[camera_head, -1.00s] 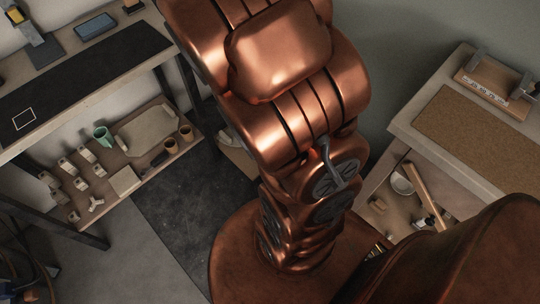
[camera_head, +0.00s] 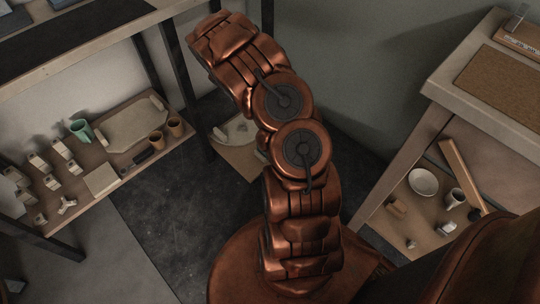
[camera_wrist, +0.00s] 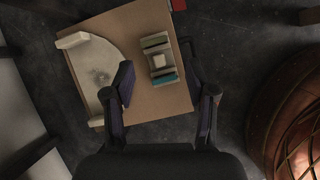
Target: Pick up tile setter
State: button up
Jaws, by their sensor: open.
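I cannot tell for sure which thing is the tile setter. In the wrist view, a small pale block-like piece with green and teal bands and a white middle (camera_wrist: 160,61) sits on a tan board (camera_wrist: 150,22). A pale half-round plate (camera_wrist: 97,60) with a raised end lies to its left. My gripper (camera_wrist: 167,90) is open and empty. Its fingers reach over the board, the left one overlapping the plate, with the banded piece beyond and between them. In the head view my gripper does not show; the board (camera_head: 247,162) is partly hidden by my arm.
At right, a bench (camera_head: 455,85) has a cork mat (camera_head: 505,88) above a shelf with a bowl (camera_head: 423,182) and mug. Dark floor between is clear.

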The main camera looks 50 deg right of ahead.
jog(key=f+n+b, duration=0.1)
jog(key=f, duration=0.3)
jog(key=f+n+b, duration=0.1)
jog(key=f, duration=0.4)
jog(key=w+a+f+n+y+b, duration=0.1)
jog(key=f, duration=0.3)
jog(key=shift+a+f+t, duration=0.1)
jog(key=shift+f+t, duration=0.25)
jog(key=shift+t, duration=0.05)
jog(key=shift+b+x, duration=2.2)
jog(key=shift+x, duration=1.65)
jog(key=shift+w+a, duration=0.1)
jog(key=shift+w, duration=0.15)
grip_shut()
